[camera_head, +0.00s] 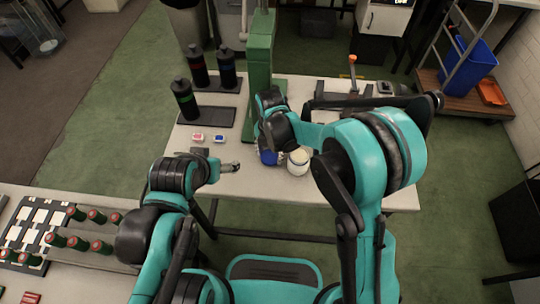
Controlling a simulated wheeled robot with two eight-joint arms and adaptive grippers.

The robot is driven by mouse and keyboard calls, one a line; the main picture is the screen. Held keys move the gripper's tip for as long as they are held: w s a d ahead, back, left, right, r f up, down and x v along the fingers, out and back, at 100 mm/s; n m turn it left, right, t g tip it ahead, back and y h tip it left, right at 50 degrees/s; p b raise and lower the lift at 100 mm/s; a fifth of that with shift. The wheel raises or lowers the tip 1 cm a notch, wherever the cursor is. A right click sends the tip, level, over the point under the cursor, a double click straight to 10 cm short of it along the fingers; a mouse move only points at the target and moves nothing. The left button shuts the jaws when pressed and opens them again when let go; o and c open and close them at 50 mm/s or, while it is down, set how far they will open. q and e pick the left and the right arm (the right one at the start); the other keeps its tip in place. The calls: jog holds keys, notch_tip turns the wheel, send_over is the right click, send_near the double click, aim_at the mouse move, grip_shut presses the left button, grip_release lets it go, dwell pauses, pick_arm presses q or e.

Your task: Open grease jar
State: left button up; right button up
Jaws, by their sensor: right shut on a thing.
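A white jar (299,161) with a pale cream top stands on the table, just right of my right gripper's wrist. A blue round thing (268,157), which looks like a lid, is under my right gripper (268,149), left of the white jar. The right gripper points down and is shut on this blue thing; its fingers are mostly hidden by the wrist. I cannot tell whether the blue thing touches the table. My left gripper (230,168) is over the table's front left part, apart from the jar, and looks empty; its finger gap is too small to judge.
Black bottles (184,99) and black trays stand at the table's back left, beside a green post (260,65). Two small red and blue items (198,137) lie near the left edge. A side table holds several red-topped green cylinders (96,215). The table's right front is clear.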

jog(key=shift+f, duration=0.3)
jog(key=o, duration=1.3)
